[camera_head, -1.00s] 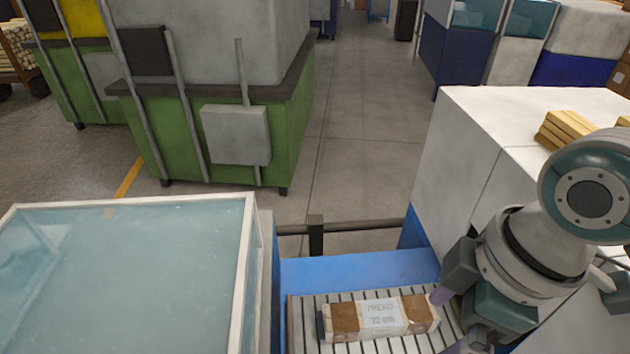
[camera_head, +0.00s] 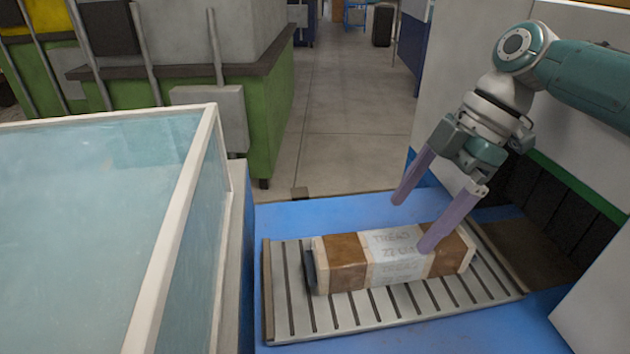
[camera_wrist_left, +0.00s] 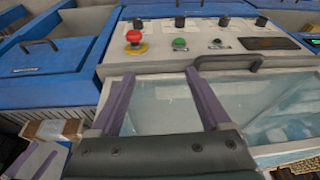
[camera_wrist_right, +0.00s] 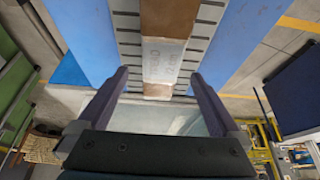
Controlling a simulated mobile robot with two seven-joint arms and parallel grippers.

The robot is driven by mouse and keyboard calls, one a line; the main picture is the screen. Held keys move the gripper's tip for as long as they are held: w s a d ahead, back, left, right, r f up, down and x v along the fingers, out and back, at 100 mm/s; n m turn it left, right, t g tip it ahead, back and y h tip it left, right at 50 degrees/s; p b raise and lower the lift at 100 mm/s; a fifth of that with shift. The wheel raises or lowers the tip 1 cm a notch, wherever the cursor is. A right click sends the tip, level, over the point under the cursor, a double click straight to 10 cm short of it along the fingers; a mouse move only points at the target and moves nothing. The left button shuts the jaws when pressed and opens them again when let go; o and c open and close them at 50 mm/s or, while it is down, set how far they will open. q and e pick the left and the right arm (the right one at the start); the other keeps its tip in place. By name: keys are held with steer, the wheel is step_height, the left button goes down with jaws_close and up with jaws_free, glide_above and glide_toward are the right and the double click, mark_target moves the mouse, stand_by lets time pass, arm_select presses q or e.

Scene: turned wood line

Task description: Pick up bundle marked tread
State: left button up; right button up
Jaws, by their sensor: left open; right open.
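The bundle marked tread (camera_head: 345,264) lies on a slatted grey rack (camera_head: 395,306) in the head view. It is a pale wood block with brown bands and a white label. My right gripper (camera_head: 420,225) is open, its purple fingers pointing down above the bundle; one finger overlaps the label in the picture, and I cannot tell whether it touches. In the right wrist view the bundle (camera_wrist_right: 166,55) shows ahead, between and beyond the open fingers (camera_wrist_right: 160,90). My left gripper (camera_wrist_left: 155,80) is open and empty, seen only in its own wrist view, in front of a control panel.
A glass-topped case (camera_head: 90,220) with a white frame stands left of the rack. A blue surface (camera_head: 330,212) lies around the rack. A white cabinet (camera_head: 595,300) stands at right. The left wrist view shows a red button (camera_wrist_left: 134,37) on the panel.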

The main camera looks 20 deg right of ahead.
mark_target(395, 244)
steer(key=b+x, duration=0.4)
steer(key=x, duration=0.2)
steer(key=shift+s+a+f, duration=0.1)
steer(key=shift+f, duration=0.25)
steer(key=shift+r, duration=0.15)
steer(key=shift+c, duration=0.4)
jaws_close()
